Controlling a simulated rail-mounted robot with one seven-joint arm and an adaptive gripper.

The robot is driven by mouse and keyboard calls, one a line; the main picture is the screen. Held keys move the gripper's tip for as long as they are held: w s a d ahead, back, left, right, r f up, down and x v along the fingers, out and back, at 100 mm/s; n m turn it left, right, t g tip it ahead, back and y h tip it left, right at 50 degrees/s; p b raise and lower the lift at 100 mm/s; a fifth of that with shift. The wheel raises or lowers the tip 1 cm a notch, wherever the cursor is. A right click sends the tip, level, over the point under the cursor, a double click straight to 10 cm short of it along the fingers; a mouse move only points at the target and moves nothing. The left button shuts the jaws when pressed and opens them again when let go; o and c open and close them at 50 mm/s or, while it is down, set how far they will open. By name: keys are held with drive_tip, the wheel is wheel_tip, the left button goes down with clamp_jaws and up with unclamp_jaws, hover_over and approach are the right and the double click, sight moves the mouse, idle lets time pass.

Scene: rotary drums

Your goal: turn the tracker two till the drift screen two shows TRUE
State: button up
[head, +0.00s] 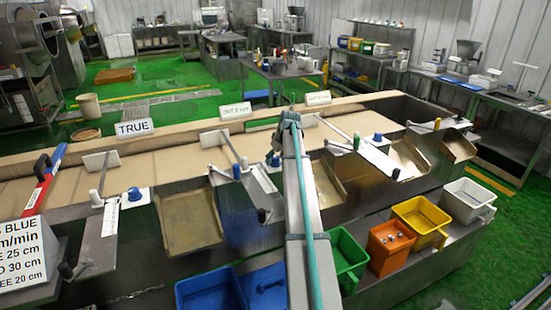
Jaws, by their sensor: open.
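Three drift screens stand along the back of the belt. The left one (134,128) reads TRUE, and the middle one, which I take as drift screen two (237,110), reads OUT with what looks like 2 cm. Blue knobs on white plates sit along the front rail, and the middle one, apparently tracker two (275,161), is partly hidden by my arm. My gripper (276,152) is small and points down at this knob, very close above or around it. I cannot tell whether it touches. Its jaws are open, though the fingers are hard to make out.
The right screen (318,98) reads OUT, its number too small. Left (134,194) and right (377,138) blue knobs flank the middle one. Upright plates and ruled arms stand close by. Blue (208,290), green (346,257), orange (389,246), yellow (420,220) and white (467,201) bins stand in front.

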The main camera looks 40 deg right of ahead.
drive_tip(key=c, duration=1.1)
drive_tip(key=shift+c, duration=0.2)
drive_tip(key=shift+m, duration=0.4)
drive_tip(key=m+h+b, duration=0.2)
drive_tip(key=m, duration=0.3)
drive_tip(key=shift+a+b, duration=0.1)
drive_tip(key=shift+b, duration=0.25)
drive_tip(key=m+g+h, duration=0.1)
drive_tip(key=m, duration=0.2)
drive_tip(key=m+g+h+b, duration=0.1)
drive_tip(key=m, duration=0.2)
drive_tip(key=o, duration=1.1)
